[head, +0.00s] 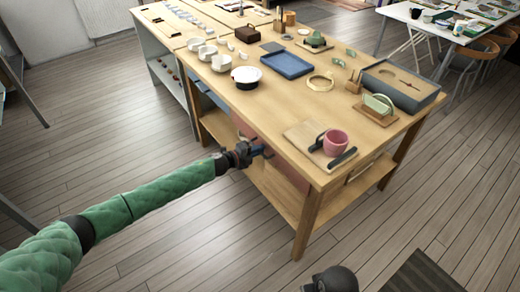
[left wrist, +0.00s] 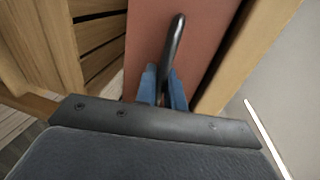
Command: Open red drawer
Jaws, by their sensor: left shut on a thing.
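The red drawer (left wrist: 148,32) has a plain red front with a dark bar handle (left wrist: 176,38), seen close up in the left wrist view. In the head view the red drawer (head: 243,127) is under the tabletop, largely hidden by the table edge and my arm. My left gripper (head: 262,150) is at the drawer front. In the left wrist view its blue fingers (left wrist: 165,88) are on both sides of the handle's near end, shut on it. I cannot tell from these views how far the drawer stands out.
A lower shelf (head: 275,188) lies beneath. The floor in front (head: 190,230) is clear.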

